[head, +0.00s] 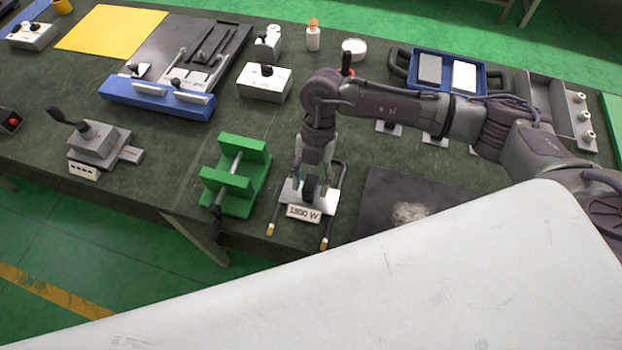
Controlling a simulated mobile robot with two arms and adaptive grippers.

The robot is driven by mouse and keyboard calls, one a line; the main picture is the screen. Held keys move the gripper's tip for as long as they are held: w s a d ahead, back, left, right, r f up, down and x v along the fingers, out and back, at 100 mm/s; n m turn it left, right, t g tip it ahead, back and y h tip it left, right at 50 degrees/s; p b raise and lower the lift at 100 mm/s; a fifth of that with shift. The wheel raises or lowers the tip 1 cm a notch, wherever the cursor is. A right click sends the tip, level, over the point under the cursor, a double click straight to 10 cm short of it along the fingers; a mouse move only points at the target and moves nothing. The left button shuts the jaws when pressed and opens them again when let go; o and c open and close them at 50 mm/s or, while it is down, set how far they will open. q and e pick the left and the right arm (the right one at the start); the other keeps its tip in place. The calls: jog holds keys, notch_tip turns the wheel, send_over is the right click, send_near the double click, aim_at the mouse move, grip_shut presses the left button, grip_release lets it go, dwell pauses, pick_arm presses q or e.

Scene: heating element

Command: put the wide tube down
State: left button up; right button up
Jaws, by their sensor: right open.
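The wide tube (333,205) is a dark U-shaped heating tube with brass-coloured ends pointing at the table's front edge. It lies by the front edge with a bright metal plate and a label reading about "1800 W" between its legs. My right gripper (316,192) points down over the plate, between the two legs. Its fingers are open and hide part of the plate and the bend of the tube. I cannot tell whether the fingertips touch anything. My left gripper is not in view.
A green vise (252,165) stands close on the left of the tube. A dark plate (400,190) lies on its right. A white switch box (264,84) and a blue fixture (150,97) stand farther back. A blue tray (425,55) is at the back right.

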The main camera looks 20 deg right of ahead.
jog(key=shift+w+r, duration=0.1)
jog(key=shift+r, duration=0.2)
jog(key=b+v, duration=0.2)
jog(key=v, duration=0.9)
jog(key=shift+r, duration=0.3)
jog(key=shift+d, duration=0.1)
